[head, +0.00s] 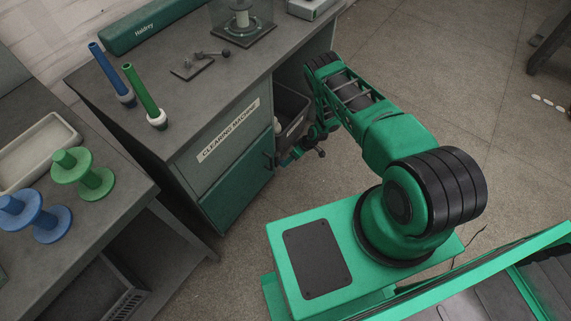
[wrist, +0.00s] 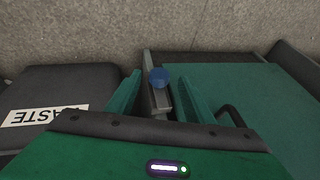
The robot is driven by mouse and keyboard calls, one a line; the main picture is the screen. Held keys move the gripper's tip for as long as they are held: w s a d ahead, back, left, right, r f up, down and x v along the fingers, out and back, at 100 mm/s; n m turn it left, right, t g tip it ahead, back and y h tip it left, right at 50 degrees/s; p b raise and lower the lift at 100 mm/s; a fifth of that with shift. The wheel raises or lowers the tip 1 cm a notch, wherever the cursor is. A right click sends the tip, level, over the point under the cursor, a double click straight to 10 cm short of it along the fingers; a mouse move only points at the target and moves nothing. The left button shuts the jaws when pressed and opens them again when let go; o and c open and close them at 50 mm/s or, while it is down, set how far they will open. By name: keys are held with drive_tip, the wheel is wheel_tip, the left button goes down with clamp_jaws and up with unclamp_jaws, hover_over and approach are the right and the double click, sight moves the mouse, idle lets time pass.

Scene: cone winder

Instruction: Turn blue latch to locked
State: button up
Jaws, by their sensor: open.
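The blue latch (wrist: 158,77) shows in the wrist view as a round blue knob at the top of a grey upright strip (wrist: 160,100), beside the green cabinet door (wrist: 240,90). My gripper (wrist: 160,82) is open, with one green finger to the left of the strip and one to the right. The knob appears between the fingertips; I cannot tell whether either finger touches it. In the head view my gripper (head: 287,158) is low in front of the cleaning machine cabinet (head: 228,125), partly hidden by my arm. I cannot make out the latch clearly there.
A dark waste bin (wrist: 45,95) stands just left of my gripper. A dark door handle (wrist: 232,116) is close on the right. In the head view, blue and green tubes (head: 143,92) stand on the grey bench, and spools (head: 85,175) stand on the left table.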

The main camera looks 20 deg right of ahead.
sight(282, 161)
drive_tip(key=shift+x, duration=1.65)
drive_tip(key=shift+c, duration=0.6)
drive_tip(key=c, duration=0.9)
drive_tip(key=shift+s+a+f+n+t+h, duration=0.1)
drive_tip(key=shift+s+a+n+t+h, duration=0.15)
drive_tip(key=shift+t+h, duration=0.7)
drive_tip(key=shift+s+a+n+t+h, duration=0.15)
drive_tip(key=shift+a+n+t+h, duration=0.35)
drive_tip(key=shift+h, duration=0.75)
drive_tip(key=shift+s+a+f+n+t+h, duration=0.15)
drive_tip(key=shift+s+t+h, duration=0.1)
drive_tip(key=shift+t+h, duration=0.8)
drive_tip(key=shift+c, duration=0.2)
drive_tip(key=o, duration=0.9)
drive_tip(key=shift+o, duration=0.8)
drive_tip(key=shift+d+h, duration=0.15)
drive_tip(key=shift+h, duration=0.1)
